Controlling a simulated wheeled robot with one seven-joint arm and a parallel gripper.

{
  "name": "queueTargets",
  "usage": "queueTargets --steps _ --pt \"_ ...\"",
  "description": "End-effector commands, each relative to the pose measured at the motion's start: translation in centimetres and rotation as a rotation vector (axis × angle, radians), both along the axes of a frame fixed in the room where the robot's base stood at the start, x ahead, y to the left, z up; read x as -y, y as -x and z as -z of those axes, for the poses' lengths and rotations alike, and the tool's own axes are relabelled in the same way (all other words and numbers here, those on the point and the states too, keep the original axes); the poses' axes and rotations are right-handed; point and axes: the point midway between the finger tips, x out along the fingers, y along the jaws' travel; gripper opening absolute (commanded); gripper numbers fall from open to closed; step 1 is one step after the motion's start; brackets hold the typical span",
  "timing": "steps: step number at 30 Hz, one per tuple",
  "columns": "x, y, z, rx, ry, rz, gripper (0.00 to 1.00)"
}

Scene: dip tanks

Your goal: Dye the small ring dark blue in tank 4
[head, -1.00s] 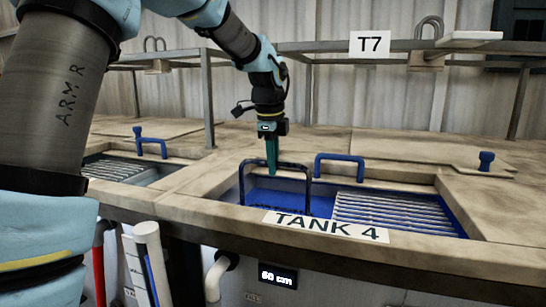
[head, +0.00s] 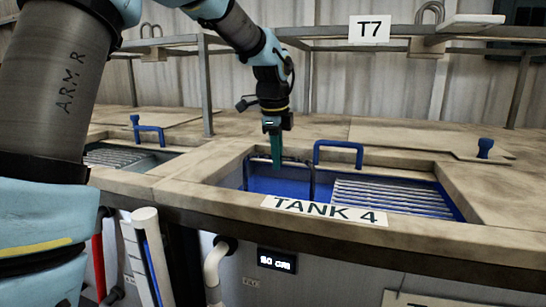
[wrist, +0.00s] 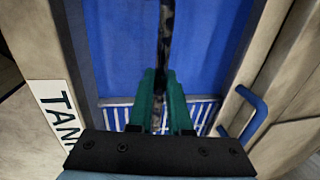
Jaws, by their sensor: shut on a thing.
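Tank 4 (head: 420,177) is a sunken basin with deep blue liquid (head: 285,184) in its left part and a slatted rack (head: 390,195) on its right. My gripper (head: 276,165) points down over the left part, its green fingers shut on the top of a dark, rounded hoop, which I take as the small ring (head: 312,180). The hoop stands upright, its lower part down in the tank; how deep it sits is unclear. In the wrist view the ring (wrist: 166,35) shows edge-on as a dark mottled bar between my fingers (wrist: 160,95), above the blue.
A blue handle (head: 338,146) stands on the tank's back rim and a blue knob (head: 485,147) at right. Another tank with a rack (head: 118,158) lies to the left. A metal rail with the T7 sign (head: 369,30) runs behind. The TANK 4 label (head: 325,210) marks the front edge.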

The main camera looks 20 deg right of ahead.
Motion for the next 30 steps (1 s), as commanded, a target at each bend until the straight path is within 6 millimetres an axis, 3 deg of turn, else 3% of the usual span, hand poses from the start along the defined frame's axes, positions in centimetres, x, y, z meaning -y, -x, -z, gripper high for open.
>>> queueTargets --steps 7,30 --pt "0.8 0.7 -0.2 0.001 0.001 0.0 0.0" --pt "-2.7 -2.6 -0.2 0.002 0.002 -0.001 0.0"
